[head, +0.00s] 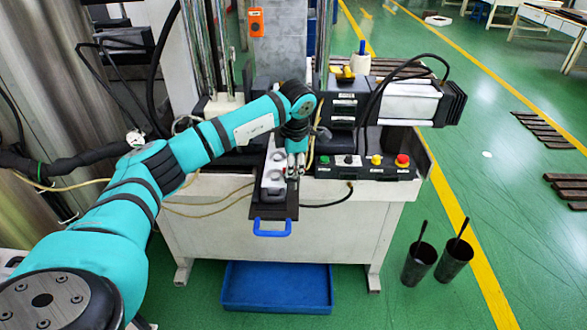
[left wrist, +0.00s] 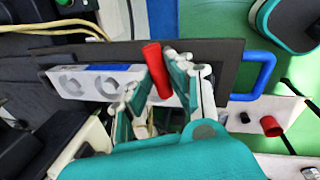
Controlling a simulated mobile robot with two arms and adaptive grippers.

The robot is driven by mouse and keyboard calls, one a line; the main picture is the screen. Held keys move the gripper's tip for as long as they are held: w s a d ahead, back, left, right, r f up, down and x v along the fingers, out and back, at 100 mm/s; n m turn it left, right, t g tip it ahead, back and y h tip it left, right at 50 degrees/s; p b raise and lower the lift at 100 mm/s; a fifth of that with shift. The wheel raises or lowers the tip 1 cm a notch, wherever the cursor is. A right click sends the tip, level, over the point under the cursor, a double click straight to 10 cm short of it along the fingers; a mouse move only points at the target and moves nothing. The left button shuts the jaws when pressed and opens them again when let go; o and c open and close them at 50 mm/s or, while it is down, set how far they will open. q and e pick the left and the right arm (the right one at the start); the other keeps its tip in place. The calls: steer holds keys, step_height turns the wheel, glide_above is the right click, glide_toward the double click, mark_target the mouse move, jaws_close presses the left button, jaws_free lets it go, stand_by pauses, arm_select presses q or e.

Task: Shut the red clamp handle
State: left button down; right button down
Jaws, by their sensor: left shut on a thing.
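The red clamp handle (left wrist: 156,70) is a short red cylinder, slightly tilted in the left wrist view. My left gripper (left wrist: 161,76) has its two fingers around it, one on each side, and is shut on it. In the head view my left gripper (head: 295,166) points down at the right side of the light grey mould block (head: 272,176). There the handle is hidden behind the fingers. The mould block has round hollows and also shows in the left wrist view (left wrist: 93,82). My right gripper is in neither view.
The dark plate (head: 270,211) under the mould ends in a blue pull handle (head: 272,228). A control box (head: 365,168) with coloured buttons stands close at right. A blue tray (head: 277,288) and two dark cups (head: 419,263) are on the floor.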

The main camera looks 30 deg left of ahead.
arm_select(q)
steer(key=shift+m+b, duration=0.45)
steer(key=shift+m, duration=0.75)
steer(key=shift+r+h, duration=0.1)
steer(key=shift+h, duration=0.2)
steer(key=c, duration=1.2)
jaws_free()
steer(key=r, duration=0.4)
steer(key=s+r, duration=0.1)
steer(key=r, duration=0.3)
steer(key=s+d+r, duration=0.1)
steer(key=r, duration=0.2)
steer(key=shift+r, duration=0.4)
